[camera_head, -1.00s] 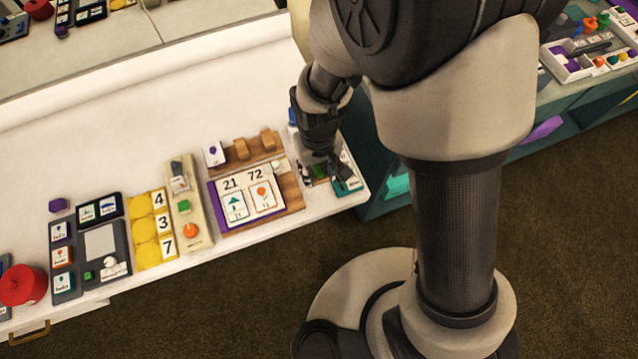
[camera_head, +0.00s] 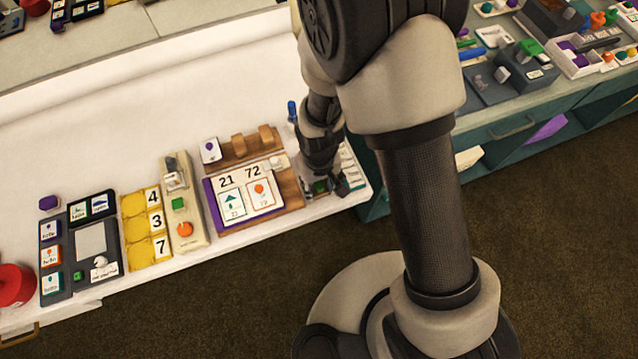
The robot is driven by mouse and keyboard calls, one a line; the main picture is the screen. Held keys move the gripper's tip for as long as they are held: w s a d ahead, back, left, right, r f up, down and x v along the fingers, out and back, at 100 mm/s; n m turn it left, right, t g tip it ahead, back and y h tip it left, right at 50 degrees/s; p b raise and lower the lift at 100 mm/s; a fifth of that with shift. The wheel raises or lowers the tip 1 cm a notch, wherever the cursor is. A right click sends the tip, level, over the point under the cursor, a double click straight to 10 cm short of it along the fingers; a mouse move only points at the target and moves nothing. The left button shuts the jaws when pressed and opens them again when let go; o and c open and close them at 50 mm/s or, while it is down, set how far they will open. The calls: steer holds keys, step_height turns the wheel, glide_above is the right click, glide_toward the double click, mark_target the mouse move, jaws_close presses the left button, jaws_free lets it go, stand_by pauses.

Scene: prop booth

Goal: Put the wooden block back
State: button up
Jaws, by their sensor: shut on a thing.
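My gripper (camera_head: 322,184) is low over the right end of the white counter, just right of a wooden board (camera_head: 290,188). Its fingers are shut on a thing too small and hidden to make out. A small green patch shows by the fingertips; I cannot tell whether it is held. Two wooden blocks (camera_head: 239,144) (camera_head: 266,135) stand along the back of the board. Cards with 21 and 72 and a purple-edged picture panel (camera_head: 245,203) lie on the board's left and front. I cannot tell which block the task means.
A card rack (camera_head: 351,168) stands close to the right of my gripper, near the counter's end. A blue upright piece (camera_head: 292,111) is behind. Left are a beige panel (camera_head: 184,203), yellow number tiles (camera_head: 138,231) and a grey card board. The counter behind is bare.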

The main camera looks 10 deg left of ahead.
mark_target(319, 184)
steer(key=shift+f, duration=0.2)
steer(key=o, duration=0.7)
steer(key=shift+r, duration=0.15)
step_height(319, 184, up, 12)
steer(key=p, duration=0.4)
steer(key=shift+p, duration=0.3)
steer(key=shift+r, duration=0.1)
